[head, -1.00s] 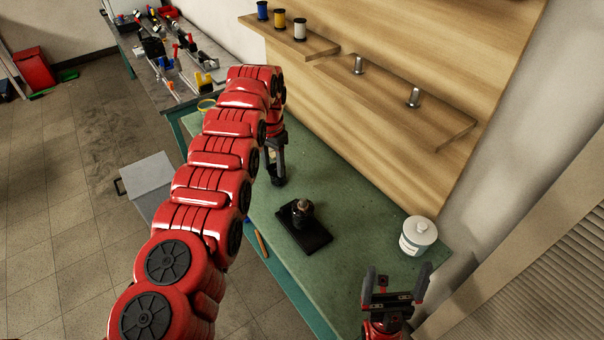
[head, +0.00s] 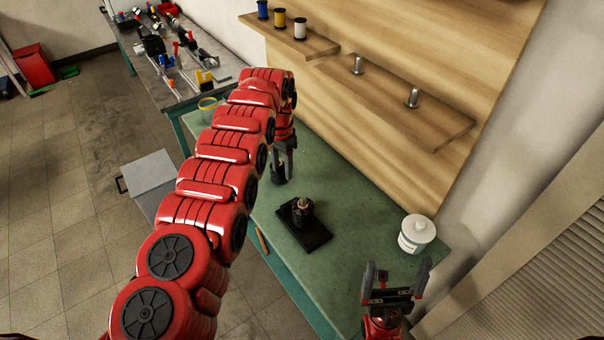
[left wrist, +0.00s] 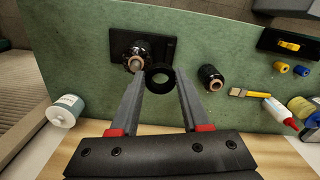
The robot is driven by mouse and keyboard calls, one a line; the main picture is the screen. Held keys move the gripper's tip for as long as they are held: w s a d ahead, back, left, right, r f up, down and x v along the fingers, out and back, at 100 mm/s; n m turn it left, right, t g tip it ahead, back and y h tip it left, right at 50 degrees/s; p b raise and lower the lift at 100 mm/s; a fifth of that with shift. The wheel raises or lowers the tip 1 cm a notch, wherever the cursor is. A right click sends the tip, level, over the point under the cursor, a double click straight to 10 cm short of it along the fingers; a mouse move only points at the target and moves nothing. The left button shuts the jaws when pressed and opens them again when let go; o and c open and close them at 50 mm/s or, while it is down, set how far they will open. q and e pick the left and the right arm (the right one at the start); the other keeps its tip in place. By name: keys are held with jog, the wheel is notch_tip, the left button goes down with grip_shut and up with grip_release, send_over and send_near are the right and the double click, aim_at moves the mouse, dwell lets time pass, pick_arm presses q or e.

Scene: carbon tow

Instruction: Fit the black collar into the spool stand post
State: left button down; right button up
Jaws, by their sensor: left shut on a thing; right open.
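My left gripper (head: 281,170) is shut on the black collar, a short ring that shows in the left wrist view (left wrist: 160,67) between the fingertips (left wrist: 160,80), with its opening visible. The spool stand (head: 314,235) has a flat black base on the green table. Its post (head: 304,204), black and round with a copper-brown top, stands upright; it also shows in the left wrist view (left wrist: 136,62), just up-left of the collar. The collar is apart from the post in the head view, left of and behind it. My right gripper (head: 393,283) is open and empty at the table's front right.
A black spool-like part (left wrist: 210,77) stands near the collar. A white lidded jar (head: 416,235) stands at the table's right end. A wooden shelf (head: 400,100) with metal pegs is on the back wall. A yellow-handled brush (left wrist: 248,93) and a glue bottle (left wrist: 280,114) lie further along.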

pick_arm(q)
jog(key=d+m+p, duration=0.1)
jog(key=s+d, duration=0.1)
jog(key=d, duration=0.1)
jog(key=s+d+f+m+p, duration=0.1)
jog(key=d, duration=0.1)
jog(key=shift+d+f+m+p, duration=0.1)
jog(key=shift+d+m+p, duration=0.15)
jog(key=shift+m+p, duration=0.1)
dwell(0.3)
jog(key=shift+a, duration=0.1)
jog(key=shift+f+b, duration=2)
jog(key=shift+f, duration=0.95)
jog(key=shift+b, duration=0.85)
